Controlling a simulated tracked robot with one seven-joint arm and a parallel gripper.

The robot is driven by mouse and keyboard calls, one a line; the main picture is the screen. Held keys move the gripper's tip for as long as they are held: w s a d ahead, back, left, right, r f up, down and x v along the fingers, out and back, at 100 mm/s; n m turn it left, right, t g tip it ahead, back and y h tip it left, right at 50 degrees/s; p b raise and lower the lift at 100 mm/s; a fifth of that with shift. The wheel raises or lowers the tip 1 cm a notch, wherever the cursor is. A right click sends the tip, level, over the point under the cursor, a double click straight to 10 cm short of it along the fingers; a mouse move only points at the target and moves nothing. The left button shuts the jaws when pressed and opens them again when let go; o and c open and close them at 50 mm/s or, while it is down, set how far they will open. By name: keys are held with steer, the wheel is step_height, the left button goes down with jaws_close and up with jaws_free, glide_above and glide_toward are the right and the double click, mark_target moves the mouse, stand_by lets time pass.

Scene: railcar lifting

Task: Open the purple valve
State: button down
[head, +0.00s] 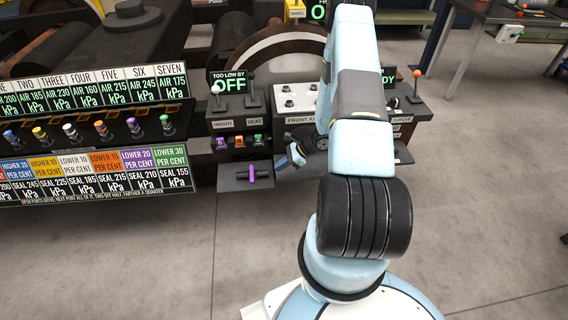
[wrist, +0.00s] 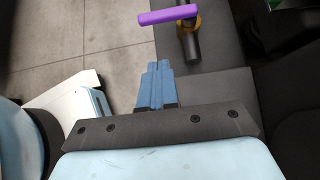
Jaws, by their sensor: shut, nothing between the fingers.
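The purple valve handle (head: 252,174) sits on a dark pipe on a low dark ledge, left of my gripper in the head view. It also shows at the top of the wrist view (wrist: 167,16), where the bar lies crosswise to the pipe (wrist: 193,47) and meets a yellow-brown fitting (wrist: 187,23). My gripper (head: 297,155) is small in the head view, to the right of the valve. In the wrist view, its blue fingers (wrist: 158,64) are together and empty, pointing toward the handle with a gap between.
A rack of several coloured knobs (head: 100,128) with labels (head: 93,163) is at left. An orange-topped lever (head: 416,84) is at right. Floor in front (head: 150,260) is clear.

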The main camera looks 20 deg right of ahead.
mark_target(252, 175)
steer(key=x, duration=0.6)
steer(key=shift+f, duration=0.1)
steer(key=shift+w+a, duration=0.2)
steer(key=shift+a, duration=0.4)
steer(key=shift+w+a, duration=0.15)
steer(key=shift+a, duration=0.4)
steer(key=shift+w+a, duration=0.25)
steer(key=shift+a, duration=0.4)
steer(key=shift+d, duration=0.15)
